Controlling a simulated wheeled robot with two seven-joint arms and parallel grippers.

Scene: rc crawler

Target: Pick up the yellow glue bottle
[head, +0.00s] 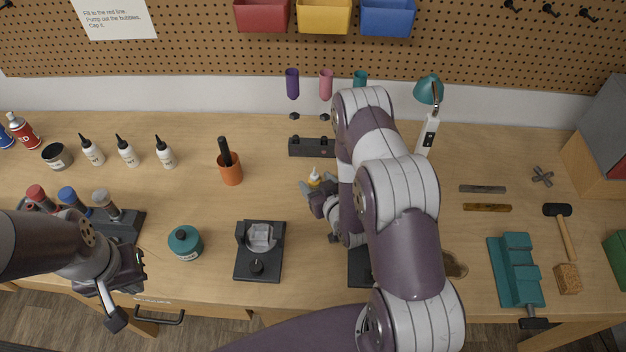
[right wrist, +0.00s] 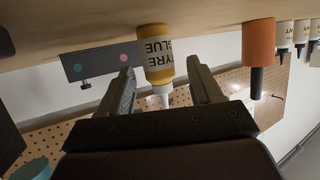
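The yellow glue bottle (head: 314,178) stands on the bench in the head view, just beyond my right gripper (head: 318,197), which hides its lower part. In the right wrist view, the picture is upside down and the glue bottle (right wrist: 155,57) shows its dark label lettering and pale nozzle. It stands between the two fingers of my right gripper (right wrist: 163,85), with a gap visible on each side. That gripper is open. My left gripper (head: 118,290) is at the lower left, over the bench's front edge; its finger opening is unclear.
A black block with holes (head: 312,147) lies behind the bottle. An orange cup (head: 230,172) with a dark-handled tool stands to its left. A black fixture (head: 259,262) and teal jar (head: 185,243) are nearer the front. Several white bottles (head: 127,151) stand at the left.

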